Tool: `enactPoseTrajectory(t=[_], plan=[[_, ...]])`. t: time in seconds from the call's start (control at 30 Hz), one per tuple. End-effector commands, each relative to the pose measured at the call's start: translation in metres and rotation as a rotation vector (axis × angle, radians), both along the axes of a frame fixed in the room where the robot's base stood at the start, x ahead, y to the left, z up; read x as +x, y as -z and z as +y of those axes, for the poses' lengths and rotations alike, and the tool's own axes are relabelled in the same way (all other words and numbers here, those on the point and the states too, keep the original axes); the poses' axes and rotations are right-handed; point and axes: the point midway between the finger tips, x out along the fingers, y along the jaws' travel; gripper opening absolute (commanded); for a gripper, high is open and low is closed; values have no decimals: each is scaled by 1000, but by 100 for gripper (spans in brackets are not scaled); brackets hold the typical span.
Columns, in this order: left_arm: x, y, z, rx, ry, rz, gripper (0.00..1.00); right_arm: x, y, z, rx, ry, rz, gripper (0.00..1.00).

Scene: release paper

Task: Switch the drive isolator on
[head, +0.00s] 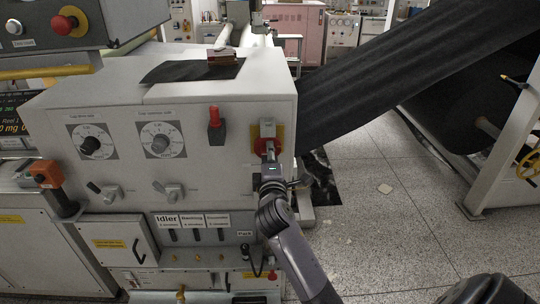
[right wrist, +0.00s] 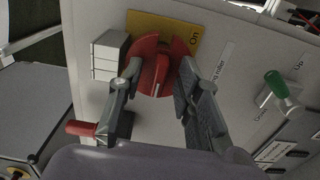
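The drive isolator is a red rotary switch (right wrist: 161,70) with a raised red handle on a round red disc. It is mounted on a yellow plate (right wrist: 184,29) with "On" printed on it. In the head view the isolator's yellow plate (head: 278,132) is at the right end of the grey machine front, partly hidden by my right gripper (head: 269,160). In the right wrist view my right gripper (right wrist: 156,82) is open, its fingers on either side of the red handle with gaps showing. Whether a finger touches the disc is unclear.
Left of the isolator are a red-tipped lever (head: 214,118) and two round dials (head: 160,140). A dark web (head: 390,75) slopes up beside the machine. Speckled floor (head: 385,225) is open on the right.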

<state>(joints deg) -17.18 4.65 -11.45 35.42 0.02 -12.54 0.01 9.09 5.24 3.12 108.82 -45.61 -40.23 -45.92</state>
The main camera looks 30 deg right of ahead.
Motion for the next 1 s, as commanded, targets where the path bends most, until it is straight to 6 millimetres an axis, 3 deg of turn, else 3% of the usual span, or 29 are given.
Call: enactPoseTrajectory(t=[0.5,0.7,1.0], plan=[[1,0,-1,-1,0,-1,0,-82,2,51,4,-1,2,32],[1,0,-1,-1,0,-1,0,-98,1,60,3,0,1,32],[1,0,-1,-1,0,-1,0,-99,1,61,1,0,0,32]])
